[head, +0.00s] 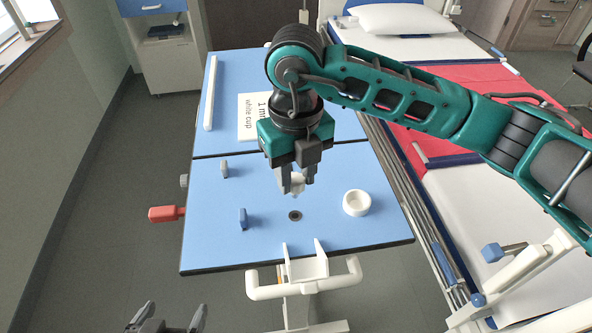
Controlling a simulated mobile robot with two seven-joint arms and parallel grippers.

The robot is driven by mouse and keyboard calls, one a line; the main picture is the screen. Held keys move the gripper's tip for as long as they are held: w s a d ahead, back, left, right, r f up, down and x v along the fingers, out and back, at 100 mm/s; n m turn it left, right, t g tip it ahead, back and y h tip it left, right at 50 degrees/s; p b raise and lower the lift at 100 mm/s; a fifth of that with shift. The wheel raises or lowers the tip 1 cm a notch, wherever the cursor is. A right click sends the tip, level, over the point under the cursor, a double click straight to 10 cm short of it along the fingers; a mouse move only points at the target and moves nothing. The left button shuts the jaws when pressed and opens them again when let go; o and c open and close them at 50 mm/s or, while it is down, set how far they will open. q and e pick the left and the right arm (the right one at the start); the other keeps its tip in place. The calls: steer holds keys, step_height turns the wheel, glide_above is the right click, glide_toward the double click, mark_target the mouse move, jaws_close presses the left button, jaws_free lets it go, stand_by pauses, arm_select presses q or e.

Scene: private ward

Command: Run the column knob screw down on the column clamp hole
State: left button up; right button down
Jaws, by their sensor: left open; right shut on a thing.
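My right gripper (296,178) hangs over the blue tabletop, pointing down. I take this to be the column clamp hole. The two look apart, though the height of the gap is hard to tell. My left gripper (167,326) is open and empty at the bottom left, off the table.
A red handle (166,214) sticks out at the table's left edge. A printed card (252,118) lies behind. The bed (455,165) runs along the right.

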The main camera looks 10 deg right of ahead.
mark_target(297, 191)
step_height(297, 191, down, 4)
steer(key=b, duration=0.3)
steer(key=shift+f, duration=0.15)
steer(key=shift+f+n+b, duration=0.3)
steer(key=shift+f+b, duration=0.05)
steer(key=shift+b, duration=0.35)
steer(key=shift+n+b, duration=0.95)
steer(key=shift+n, duration=0.25)
steer(key=shift+r+n, duration=0.1)
steer(key=shift+n, duration=0.6)
steer(key=shift+b, duration=0.45)
steer(key=n+b, duration=0.1)
steer(key=n, duration=0.1)
steer(key=shift+d+n+b, duration=0.1)
steer(key=shift+n+b, duration=0.2)
steer(key=shift+b, duration=0.1)
steer(key=shift+w+n+b, duration=0.1)
steer(key=shift+n+b, duration=0.25)
steer(key=shift+n, duration=0.75)
steer(key=n+b, duration=0.2)
steer(key=shift+n, duration=0.3)
steer(key=shift+n+b, duration=0.45)
steer(key=shift+n, duration=0.15)
steer(key=shift+r+n, duration=0.15)
steer(key=shift+n, duration=0.25)
steer(key=shift+f+b, duration=0.9)
steer(key=shift+f, duration=0.05)
